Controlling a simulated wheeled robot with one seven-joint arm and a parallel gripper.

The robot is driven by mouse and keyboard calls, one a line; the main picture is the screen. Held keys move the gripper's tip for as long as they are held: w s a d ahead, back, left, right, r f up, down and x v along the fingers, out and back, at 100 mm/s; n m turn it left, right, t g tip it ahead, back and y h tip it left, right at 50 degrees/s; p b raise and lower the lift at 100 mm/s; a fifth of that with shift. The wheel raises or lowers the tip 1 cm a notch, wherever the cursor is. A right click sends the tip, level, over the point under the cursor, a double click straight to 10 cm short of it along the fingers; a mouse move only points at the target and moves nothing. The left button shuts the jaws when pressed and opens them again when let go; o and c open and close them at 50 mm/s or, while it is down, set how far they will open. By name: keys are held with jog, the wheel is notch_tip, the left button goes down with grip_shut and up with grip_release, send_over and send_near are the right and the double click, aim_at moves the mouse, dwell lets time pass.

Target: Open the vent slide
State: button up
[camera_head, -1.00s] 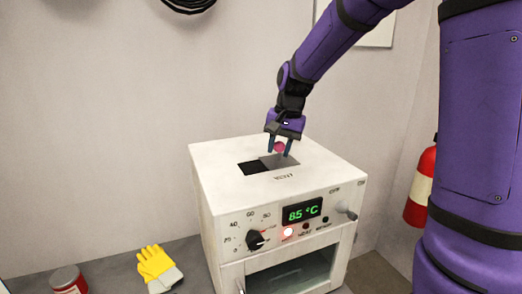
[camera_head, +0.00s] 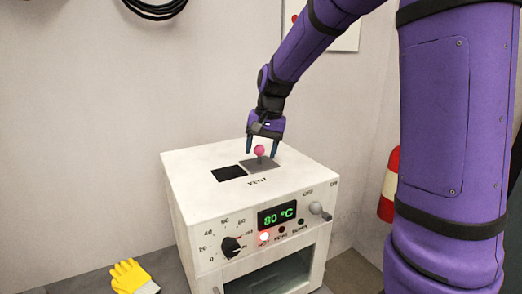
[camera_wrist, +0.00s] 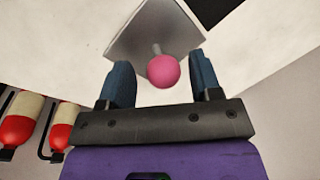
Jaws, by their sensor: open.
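The vent slide is a grey plate (camera_head: 267,166) with a pink ball knob (camera_head: 260,150) on top of the white oven (camera_head: 190,180). The plate lies to the right of the square black vent opening (camera_head: 228,173), which shows uncovered. My gripper (camera_head: 262,153) is open above the plate, with its fingers on either side of the knob in this view. In the wrist view, the pink knob (camera_wrist: 163,71) on its short stem shows between the open fingers, clear of both. A corner of the black opening (camera_wrist: 212,8) shows beyond the plate (camera_wrist: 135,40).
The oven front has a black dial (camera_head: 231,247), a green display (camera_head: 277,215) reading 80 °C, a lit red lamp (camera_head: 264,237) and a grey lever (camera_head: 318,210). Yellow gloves (camera_head: 131,277) lie at lower left. A red extinguisher (camera_head: 389,190) is at right.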

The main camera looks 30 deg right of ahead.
aim_at(269, 164)
notch_tip(269, 164, up, 10)
jog(key=s+d, duration=0.1)
jog(key=shift+d, duration=0.4)
jog(key=s+a+f+n+t+h, duration=0.1)
jog(key=s+a+n+t, duration=0.1)
jog(key=s, duration=1.1)
jog(key=s+a+f+n+t, duration=0.1)
jog(key=s+n, duration=0.3)
jog(key=s, duration=0.9)
jog(key=shift+a+f+n+t+h, duration=0.3)
jog(key=shift+a+n+t+h, duration=0.15)
jog(key=shift+a, duration=0.3)
